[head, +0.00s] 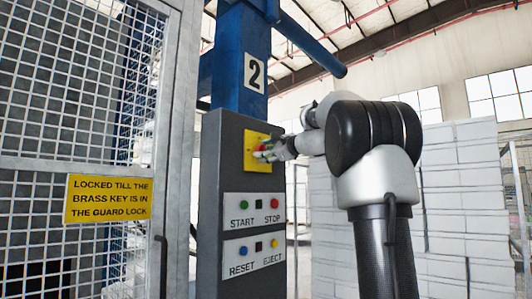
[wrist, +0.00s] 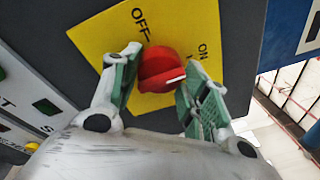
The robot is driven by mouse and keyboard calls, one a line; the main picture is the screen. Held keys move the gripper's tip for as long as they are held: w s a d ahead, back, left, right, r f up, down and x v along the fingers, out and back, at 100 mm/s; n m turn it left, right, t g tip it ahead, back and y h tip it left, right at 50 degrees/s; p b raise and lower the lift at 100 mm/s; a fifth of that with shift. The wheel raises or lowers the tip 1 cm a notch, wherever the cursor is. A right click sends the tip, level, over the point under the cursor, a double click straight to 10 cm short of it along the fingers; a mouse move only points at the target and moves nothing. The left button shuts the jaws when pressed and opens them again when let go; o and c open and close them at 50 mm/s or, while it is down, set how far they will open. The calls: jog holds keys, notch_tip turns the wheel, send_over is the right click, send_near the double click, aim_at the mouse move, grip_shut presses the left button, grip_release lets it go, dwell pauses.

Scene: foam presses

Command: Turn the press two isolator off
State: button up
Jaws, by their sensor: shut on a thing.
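The press two isolator is a red rotary knob (wrist: 160,68) on a yellow plate (wrist: 105,40) marked OFF and ON. In the wrist view its white pointer line is on the ON side, away from the OFF word. My gripper (wrist: 157,85) has its green-padded fingers on either side of the knob and is shut on it. In the head view my gripper (head: 266,150) reaches from the right to the yellow plate (head: 258,166) at the top of the dark control box, hiding part of the knob.
The control box (head: 208,200) has START, STOP, RESET and EJECT buttons below the isolator. A blue column (head: 238,60) marked 2 rises behind it. A mesh guard (head: 75,90) with a yellow sign (head: 108,199) stands left. White stacked blocks (head: 460,190) stand right.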

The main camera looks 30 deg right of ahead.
jog(key=n+y, duration=0.1)
jog(key=n, duration=0.5)
jog(key=n+y, duration=0.1)
jog(key=n, duration=0.5)
jog(key=n+y, duration=0.1)
jog(key=n, duration=0.5)
jog(key=shift+w+d+f+n+t, duration=0.15)
jog(key=shift+f+n+t, duration=0.1)
jog(key=shift+n+t, duration=0.15)
jog(key=shift+n, duration=0.3)
jog(key=o, duration=1)
jog(key=shift+r, duration=0.1)
